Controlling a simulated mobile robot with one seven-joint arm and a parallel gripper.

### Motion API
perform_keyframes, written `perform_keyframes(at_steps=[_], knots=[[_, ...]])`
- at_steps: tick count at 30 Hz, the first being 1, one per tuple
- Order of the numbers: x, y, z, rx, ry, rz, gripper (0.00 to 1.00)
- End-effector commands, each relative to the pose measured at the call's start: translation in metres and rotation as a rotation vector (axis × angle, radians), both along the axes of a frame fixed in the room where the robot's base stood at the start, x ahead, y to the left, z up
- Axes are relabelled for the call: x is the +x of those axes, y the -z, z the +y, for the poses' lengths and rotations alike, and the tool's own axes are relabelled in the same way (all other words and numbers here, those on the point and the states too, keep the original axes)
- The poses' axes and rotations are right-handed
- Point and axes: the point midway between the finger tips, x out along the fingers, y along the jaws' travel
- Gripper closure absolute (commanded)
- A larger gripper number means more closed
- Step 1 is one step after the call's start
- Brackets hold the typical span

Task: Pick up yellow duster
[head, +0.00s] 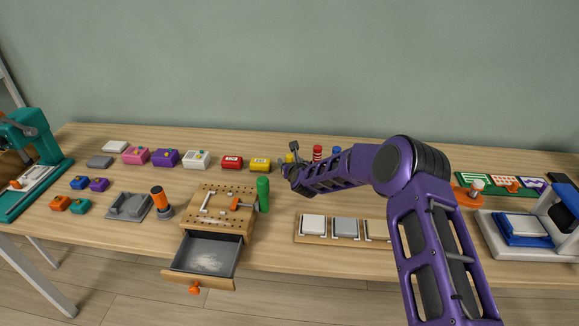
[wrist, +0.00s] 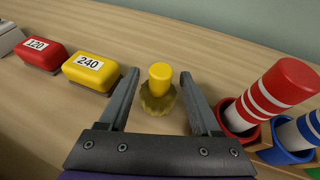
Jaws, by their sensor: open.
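The yellow duster (wrist: 160,74) has a short yellow handle above a ruffled, dull yellow-brown skirt. In the wrist view it stands on the wooden table between the two fingers of my gripper (wrist: 160,84). The fingers are open, one on each side, and gaps show between them and the duster.
Left of the gripper are a yellow block marked 240 (wrist: 90,72) and a red block marked 120 (wrist: 42,56). Close on the right stand a red-and-white striped cylinder (wrist: 272,95) and a blue one (wrist: 306,131) in holders. An open drawer (head: 206,255) juts out at the front.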

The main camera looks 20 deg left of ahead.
Motion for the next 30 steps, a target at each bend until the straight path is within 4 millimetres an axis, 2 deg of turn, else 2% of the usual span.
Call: perform_keyframes(at_steps=[10, 21, 30], knots=[[0.0041, 0.0017, 0.0033, 0.000, -0.001, 0.000, 0.35], [0.0040, 0.0018, 0.0030, 0.000, -0.001, 0.000, 1.00], [0.0040, 0.0018, 0.0029, 0.000, -0.001, 0.000, 1.00]])
